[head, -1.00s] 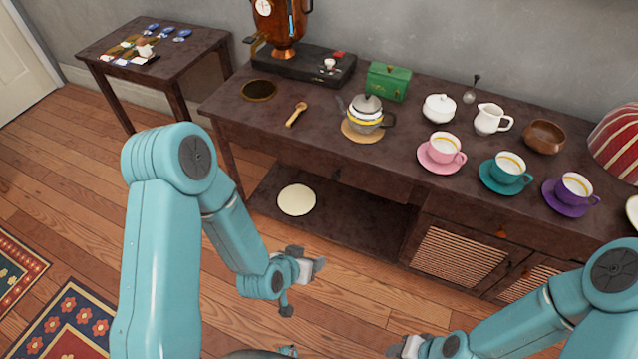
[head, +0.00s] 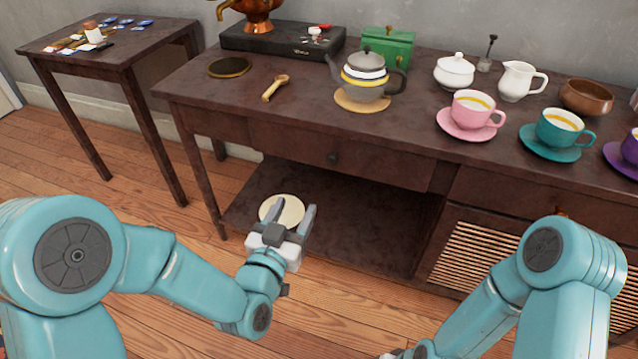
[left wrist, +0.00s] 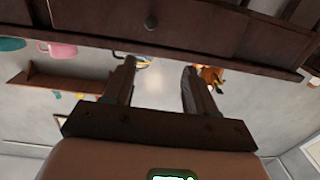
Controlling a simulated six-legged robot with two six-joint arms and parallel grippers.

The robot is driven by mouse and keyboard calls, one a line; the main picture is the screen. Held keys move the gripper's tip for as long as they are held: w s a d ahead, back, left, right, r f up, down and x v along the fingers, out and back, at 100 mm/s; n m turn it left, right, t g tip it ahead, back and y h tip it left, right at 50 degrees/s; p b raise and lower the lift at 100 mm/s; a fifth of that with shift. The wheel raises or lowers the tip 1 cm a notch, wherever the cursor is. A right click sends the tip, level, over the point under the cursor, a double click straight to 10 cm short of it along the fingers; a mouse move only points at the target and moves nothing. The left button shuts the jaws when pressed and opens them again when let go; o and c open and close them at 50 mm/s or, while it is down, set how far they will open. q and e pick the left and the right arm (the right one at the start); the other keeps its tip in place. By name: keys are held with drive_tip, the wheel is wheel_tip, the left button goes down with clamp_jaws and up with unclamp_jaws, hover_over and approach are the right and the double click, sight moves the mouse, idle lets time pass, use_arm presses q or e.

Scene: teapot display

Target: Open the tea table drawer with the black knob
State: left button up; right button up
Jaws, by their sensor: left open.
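The tea table (head: 215,115) is a dark wooden table against the wall. Its drawer (head: 285,145), under the tabletop, looks shut flush with the front. A small round black knob (head: 333,156) sits on it; the knob also shows near the top of the left wrist view (left wrist: 151,22), which looks upside down. My left gripper (head: 292,208) is open and empty, in front of and below the drawer, left of the knob and apart from it. Its two fingers also show in the left wrist view (left wrist: 159,67). My right gripper (head: 402,355) barely shows at the bottom edge; its jaws are cut off.
A pale round disc (head: 270,205) lies on the lower shelf. A slatted door (head: 470,250) is at right. A side table (head: 120,60) stands at left.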

use_arm(q)
drive_tip(key=d+f+b, duration=0.1)
drive_tip(key=b, duration=0.2)
approach(330, 161)
drive_tip(key=shift+h, duration=0.3)
drive_tip(key=x, duration=0.8)
drive_tip(key=shift+w+a+f, duration=0.1)
drive_tip(key=shift+w, duration=0.05)
use_arm(e)
drive_tip(key=f, duration=0.4)
drive_tip(key=shift+d+f, duration=0.1)
drive_tip(key=shift+d, duration=0.25)
use_arm(q)
clamp_jaws()
